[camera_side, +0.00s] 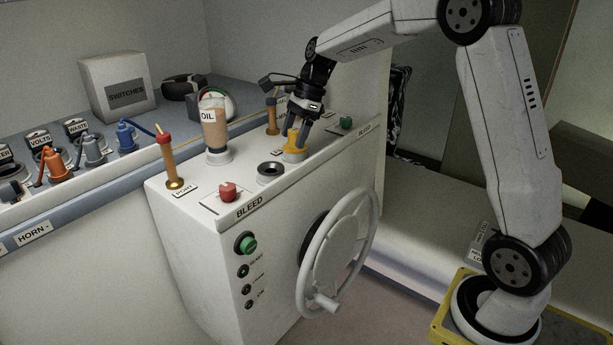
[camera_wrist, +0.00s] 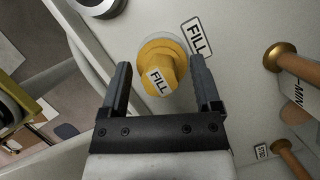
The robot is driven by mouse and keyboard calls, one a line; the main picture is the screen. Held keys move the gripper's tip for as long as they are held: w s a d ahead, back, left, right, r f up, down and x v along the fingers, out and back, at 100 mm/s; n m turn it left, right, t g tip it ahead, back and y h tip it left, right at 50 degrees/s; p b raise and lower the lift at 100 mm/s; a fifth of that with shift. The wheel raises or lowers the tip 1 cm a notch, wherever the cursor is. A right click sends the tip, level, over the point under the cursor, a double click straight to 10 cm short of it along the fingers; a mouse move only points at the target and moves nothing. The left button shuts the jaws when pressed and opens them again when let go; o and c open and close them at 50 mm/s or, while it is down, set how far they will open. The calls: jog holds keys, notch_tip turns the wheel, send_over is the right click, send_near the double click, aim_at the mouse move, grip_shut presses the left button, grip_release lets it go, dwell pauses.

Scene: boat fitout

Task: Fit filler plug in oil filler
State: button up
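The yellow filler plug (camera_side: 293,146), labelled FILL, stands in a pale ring on top of the white console. It also shows in the wrist view (camera_wrist: 160,72), with a FILL label (camera_wrist: 197,37) on the console beside it. How deep it sits in the ring I cannot tell. My gripper (camera_side: 295,138) is over the plug from above. In the wrist view its two fingers (camera_wrist: 160,78) are open on either side of the plug, with a gap at each side.
A dark-centred round socket (camera_side: 271,171) lies in front of the plug. A red knob (camera_side: 228,191), a green knob (camera_side: 346,123), two brass levers (camera_side: 171,160) (camera_side: 272,115) and an OIL container (camera_side: 215,130) stand around the console top. A steering wheel (camera_side: 338,250) is on the console's front.

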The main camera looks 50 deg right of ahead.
dwell(0.3)
jog(key=v, duration=0.7)
jog(key=shift+d+r, duration=0.2)
jog(key=shift+r, duration=0.15)
jog(key=shift+s+f, duration=0.1)
jog(key=shift+s, duration=0.05)
dwell(0.3)
jog(key=s+a+f+n+t+h, duration=0.15)
jog(key=s+f+n+h, duration=0.25)
jog(key=s+f+n, duration=0.6)
jog(key=s+a+f+n, duration=0.8)
jog(key=a+f+n, duration=0.2)
jog(key=n, duration=0.2)
jog(key=shift+s+n, duration=0.3)
jog(key=shift+a+g, duration=0.15)
jog(key=shift+g, duration=0.1)
